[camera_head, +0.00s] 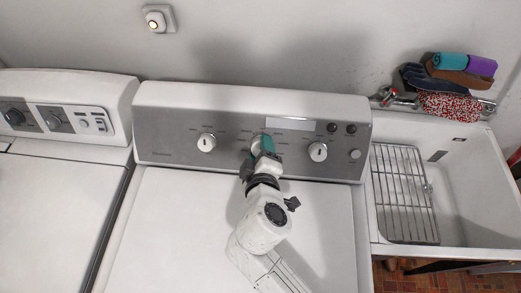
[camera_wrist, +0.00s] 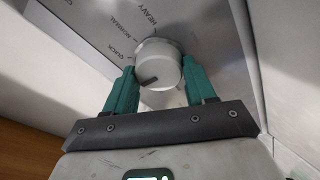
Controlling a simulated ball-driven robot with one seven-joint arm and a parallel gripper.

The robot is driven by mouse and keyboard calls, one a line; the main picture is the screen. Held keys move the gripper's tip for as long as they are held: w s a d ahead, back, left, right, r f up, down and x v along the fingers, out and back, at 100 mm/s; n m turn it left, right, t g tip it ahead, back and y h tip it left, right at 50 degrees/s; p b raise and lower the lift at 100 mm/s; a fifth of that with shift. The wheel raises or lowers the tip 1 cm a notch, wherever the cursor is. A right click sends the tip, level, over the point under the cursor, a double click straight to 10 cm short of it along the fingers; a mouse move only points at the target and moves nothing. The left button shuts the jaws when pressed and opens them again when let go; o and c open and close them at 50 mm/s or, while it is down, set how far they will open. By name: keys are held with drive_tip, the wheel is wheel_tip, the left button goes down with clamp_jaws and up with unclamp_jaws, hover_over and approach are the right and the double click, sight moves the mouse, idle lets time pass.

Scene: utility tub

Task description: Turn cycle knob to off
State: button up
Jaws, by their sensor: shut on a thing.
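The cycle knob (camera_wrist: 158,62) is a round white dial on the grey control panel (camera_head: 185,110). In the wrist view it has a dark pointer mark at its lower left, and the labels QUICK, NORMAL and HEAVY show on the panel around it. No OFF label is readable. My gripper (camera_wrist: 160,82) has its teal fingers on either side of the knob and is shut on it. In the head view my gripper (camera_head: 265,148) is at the middle knob (camera_head: 256,143) of the panel and partly hides it.
Two other white knobs, left (camera_head: 206,142) and right (camera_head: 317,151), flank it. Small dark buttons (camera_head: 342,128) sit at the upper right. A second machine (camera_head: 60,185) stands at left. A sink (camera_head: 465,190) with a wire rack (camera_head: 403,195) stands at right. Cloths (camera_head: 455,105) lie behind it.

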idle(0.3)
drive_tip(key=o, duration=1)
drive_tip(key=b+v, duration=0.2)
drive_tip(key=v, duration=0.8)
drive_tip(key=shift+s+r, duration=0.2)
drive_tip(key=shift+s, duration=0.15)
